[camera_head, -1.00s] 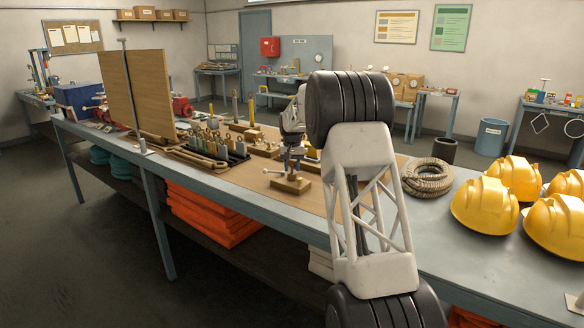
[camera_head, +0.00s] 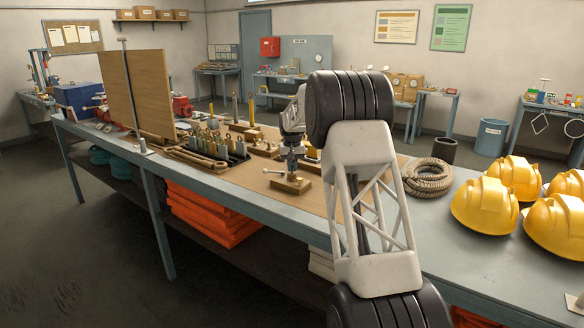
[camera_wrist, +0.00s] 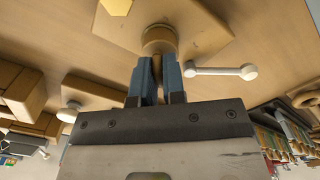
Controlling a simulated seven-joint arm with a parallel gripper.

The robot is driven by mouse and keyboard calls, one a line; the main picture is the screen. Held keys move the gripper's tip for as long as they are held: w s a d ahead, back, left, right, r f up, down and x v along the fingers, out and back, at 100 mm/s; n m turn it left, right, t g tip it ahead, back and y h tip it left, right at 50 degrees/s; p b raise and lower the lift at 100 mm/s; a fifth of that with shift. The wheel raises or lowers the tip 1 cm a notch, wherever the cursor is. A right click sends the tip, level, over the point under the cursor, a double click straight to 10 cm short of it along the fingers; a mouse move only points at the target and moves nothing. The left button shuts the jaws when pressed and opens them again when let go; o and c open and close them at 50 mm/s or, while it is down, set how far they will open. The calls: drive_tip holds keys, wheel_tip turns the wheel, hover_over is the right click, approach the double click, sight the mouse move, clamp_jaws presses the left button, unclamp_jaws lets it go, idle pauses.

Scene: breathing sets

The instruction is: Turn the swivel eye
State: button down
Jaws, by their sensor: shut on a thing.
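My gripper (camera_wrist: 156,80) points at a wooden block (camera_wrist: 205,25) and its two blue fingers are closed on a small upright piece, probably the swivel eye. A round brass-coloured collar (camera_wrist: 158,38) shows on the block just past the fingertips. The gripped part is mostly hidden between the fingers. A pale lever with a round end (camera_wrist: 222,71) sticks out to the right of the fingers in the wrist view. In the head view my gripper (camera_head: 291,165) is over the block (camera_head: 290,186), with the lever (camera_head: 273,171) out to the left.
A black rack of padlock-like pieces (camera_head: 235,152) stands left of the block. A wooden panel (camera_head: 150,95) stands farther left. A coiled rope (camera_head: 428,178) and yellow helmets (camera_head: 487,206) lie to the right. The bench front near the block is clear.

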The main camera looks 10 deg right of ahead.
drive_tip(key=n, duration=0.6)
idle(0.5)
drive_tip(key=c, duration=1.2)
unclamp_jaws()
drive_tip(key=shift+r, duration=3.85)
